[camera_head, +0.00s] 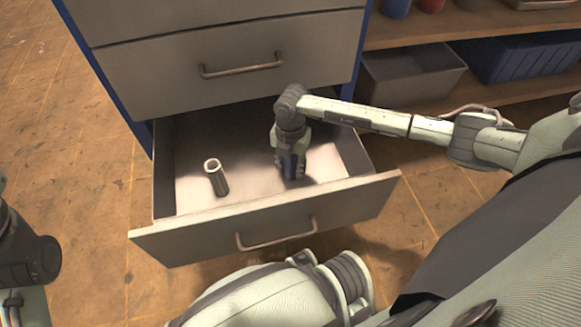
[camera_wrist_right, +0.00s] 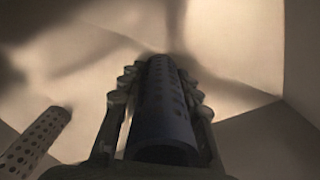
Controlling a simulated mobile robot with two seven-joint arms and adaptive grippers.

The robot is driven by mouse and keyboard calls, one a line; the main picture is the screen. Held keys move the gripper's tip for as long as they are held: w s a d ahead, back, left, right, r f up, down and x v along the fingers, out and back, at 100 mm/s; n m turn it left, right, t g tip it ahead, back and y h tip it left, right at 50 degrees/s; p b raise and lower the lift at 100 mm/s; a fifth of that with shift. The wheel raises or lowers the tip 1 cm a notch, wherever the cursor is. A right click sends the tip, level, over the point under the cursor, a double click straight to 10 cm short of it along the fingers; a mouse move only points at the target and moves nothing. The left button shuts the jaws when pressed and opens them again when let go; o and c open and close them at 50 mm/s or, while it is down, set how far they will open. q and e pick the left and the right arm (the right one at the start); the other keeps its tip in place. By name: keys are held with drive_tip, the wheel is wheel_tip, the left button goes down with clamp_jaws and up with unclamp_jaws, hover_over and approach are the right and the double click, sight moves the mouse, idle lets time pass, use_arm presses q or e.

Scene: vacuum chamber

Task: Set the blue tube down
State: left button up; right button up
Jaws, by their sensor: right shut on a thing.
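The open drawer (camera_head: 265,222) juts out from the cabinet in the head view. My right gripper (camera_head: 290,172) reaches down into its right half. It is shut on the blue tube (camera_wrist_right: 165,110), a dark blue perforated tube held between the fingers in the wrist view. In the head view the tube is mostly hidden by the gripper. I cannot tell whether its lower end touches the drawer floor. A grey metal perforated tube (camera_head: 217,178) stands in the drawer's left half, apart from the gripper; it also shows in the wrist view (camera_wrist_right: 38,140). My left gripper is out of view.
Shut drawers with a handle (camera_head: 242,66) are above the open one. A grey bin (camera_head: 410,76) and a blue crate (camera_head: 522,58) sit on the shelf at the right. The drawer floor between the grey tube and my gripper is clear.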

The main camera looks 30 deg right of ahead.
drive_tip(key=shift+f, duration=0.1)
drive_tip(key=o, duration=1.1)
drive_tip(key=shift+c, duration=0.2)
wheel_tip(320, 180, up, 12)
drive_tip(key=p, duration=0.3)
drive_tip(key=shift+p, duration=0.3)
